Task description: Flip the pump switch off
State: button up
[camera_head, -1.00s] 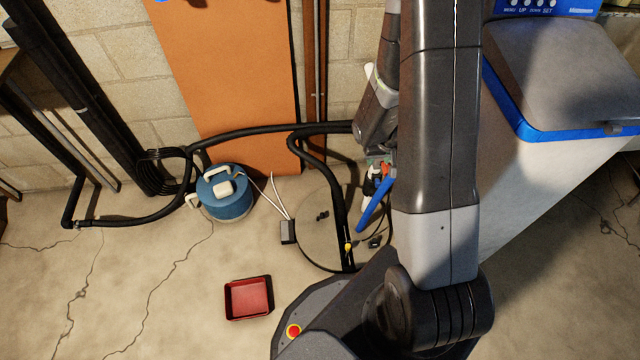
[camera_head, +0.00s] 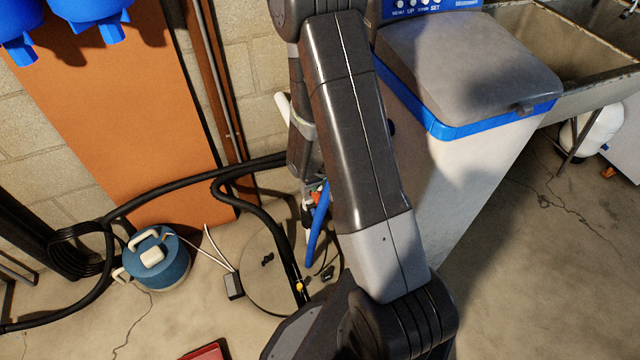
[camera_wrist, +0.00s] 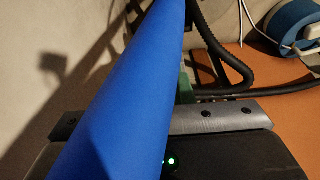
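I cannot make out a pump switch for certain in either view. A small dark box (camera_head: 234,286) with white cords lies on the floor beside a round pit cover (camera_head: 262,262). My gripper (camera_head: 313,192) is small and mostly hidden behind my own arm, above the right side of the cover. A long blue bar (camera_head: 318,232) shows beside it. In the wrist view a blue bar (camera_wrist: 125,100) crosses close before the camera; I cannot tell whether it is part of my gripper or a separate thing. The fingertips are not clear.
A blue canister with white handles (camera_head: 157,259) stands left of the cover. A black hose (camera_head: 246,172) runs along the orange panel (camera_head: 110,120). A softener cabinet with a grey lid (camera_head: 470,70) stands right of my arm, and a sink (camera_head: 590,60) behind it. A red tray (camera_head: 205,352) lies at the bottom edge.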

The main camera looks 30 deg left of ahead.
aim_at(321, 189)
jog(key=shift+s+d+f+b, duration=0.1)
jog(key=shift+f+b, duration=0.35)
jog(key=shift+b, duration=0.15)
jog(key=shift+f+b, duration=0.6)
jog(key=shift+b, duration=0.05)
jog(key=shift+f+b, duration=0.45)
jog(key=shift+f, duration=0.1)
